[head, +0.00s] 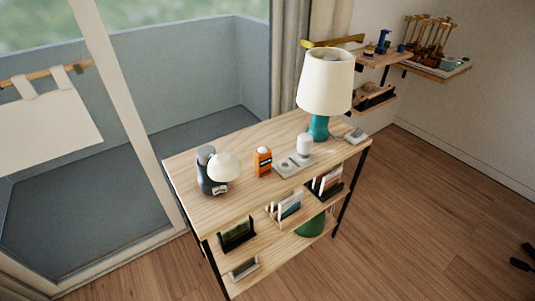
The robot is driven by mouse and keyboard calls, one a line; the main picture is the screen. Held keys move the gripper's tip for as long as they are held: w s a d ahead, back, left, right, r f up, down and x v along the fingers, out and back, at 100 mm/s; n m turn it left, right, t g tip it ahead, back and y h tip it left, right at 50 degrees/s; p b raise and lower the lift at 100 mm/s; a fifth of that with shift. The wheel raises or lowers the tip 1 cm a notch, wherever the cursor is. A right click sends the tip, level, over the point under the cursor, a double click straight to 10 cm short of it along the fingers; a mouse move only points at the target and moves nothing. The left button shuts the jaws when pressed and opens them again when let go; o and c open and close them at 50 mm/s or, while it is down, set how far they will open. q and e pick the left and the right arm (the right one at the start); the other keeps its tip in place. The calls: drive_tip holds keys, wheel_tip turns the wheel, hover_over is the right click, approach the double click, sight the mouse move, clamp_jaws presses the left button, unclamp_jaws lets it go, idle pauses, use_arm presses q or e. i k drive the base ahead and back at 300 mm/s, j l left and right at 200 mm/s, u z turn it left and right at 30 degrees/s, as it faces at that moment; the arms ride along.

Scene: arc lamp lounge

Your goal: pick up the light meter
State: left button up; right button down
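The light meter looks to be the small orange device (263,162) with a pale dome on top. It stands upright on the wooden top of the shelf unit (215,209), between a dark grey device with a white dome and a grey tray. Two dark finger-like pieces of my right gripper (524,257) show at the lower right edge, over the floor and far from the orange device. They look apart with nothing between them; the rest is cut off. My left gripper is not in view.
The dark device with the white dome (222,167) stands left of the meter. The grey tray (294,165) with a white cylinder (305,145) is close on its right. A teal lamp (320,126) stands behind. The top's front left is bare.

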sight(262, 156)
drive_tip(key=i+l+u, duration=0.2)
drive_tip(key=l, duration=0.2)
drive_tip(key=i+l+u, duration=0.25)
drive_tip(key=l, duration=0.15)
drive_tip(key=l+u, duration=0.2)
drive_tip(key=l, duration=0.2)
drive_tip(key=l+u, duration=0.25)
drive_tip(key=l, duration=0.2)
drive_tip(key=i+l+u, duration=0.2)
drive_tip(key=i+l, duration=0.05)
